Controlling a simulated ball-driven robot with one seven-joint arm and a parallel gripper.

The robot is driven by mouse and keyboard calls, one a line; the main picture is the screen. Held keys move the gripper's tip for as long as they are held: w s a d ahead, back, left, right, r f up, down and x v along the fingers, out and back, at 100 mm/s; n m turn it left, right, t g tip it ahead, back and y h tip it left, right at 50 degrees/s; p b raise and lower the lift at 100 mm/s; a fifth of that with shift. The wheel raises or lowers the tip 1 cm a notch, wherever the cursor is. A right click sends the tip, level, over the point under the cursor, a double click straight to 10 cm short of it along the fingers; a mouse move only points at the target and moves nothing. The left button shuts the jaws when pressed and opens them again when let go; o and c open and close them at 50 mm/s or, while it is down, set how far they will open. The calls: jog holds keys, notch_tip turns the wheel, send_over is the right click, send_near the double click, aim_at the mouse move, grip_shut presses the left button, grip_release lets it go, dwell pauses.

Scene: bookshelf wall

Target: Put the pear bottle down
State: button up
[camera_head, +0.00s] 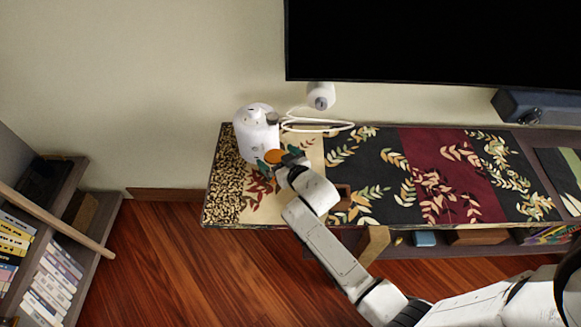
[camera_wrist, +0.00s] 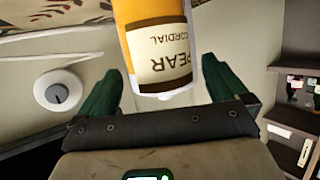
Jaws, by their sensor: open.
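The pear bottle (camera_wrist: 158,45) has an orange upper part and a cream label reading "PEAR CORDIAL", upside down in the wrist view. In the head view its orange top (camera_head: 274,157) shows near the left end of the patterned bench (camera_head: 290,226). My gripper (camera_wrist: 155,88) is open, with a green finger on each side of the bottle. In the wrist view I see gaps between the fingers and the bottle. In the head view my gripper (camera_head: 280,161) is over the bench's left part. The bottle's base is hidden in the head view.
A white rounded appliance (camera_head: 257,133) stands just behind my gripper. A black screen (camera_head: 430,40) hangs above.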

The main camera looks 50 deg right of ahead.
jog(key=s+a+n+g+y, duration=0.1)
jog(key=s+a+g, duration=0.3)
jog(key=s, duration=0.5)
jog(key=s+a+n+g+y, duration=0.1)
jog(key=s+a+g, duration=0.3)
jog(key=s, duration=0.5)
jog(key=s+a+r+n+g+y, duration=0.1)
jog(key=s+a+g, duration=0.3)
jog(key=s, duration=0.6)
jog(key=shift+a+y+b, duration=0.35)
jog(key=shift+a+y, duration=0.05)
jog(key=shift+y, duration=0.3)
jog(key=shift+c, duration=0.5)
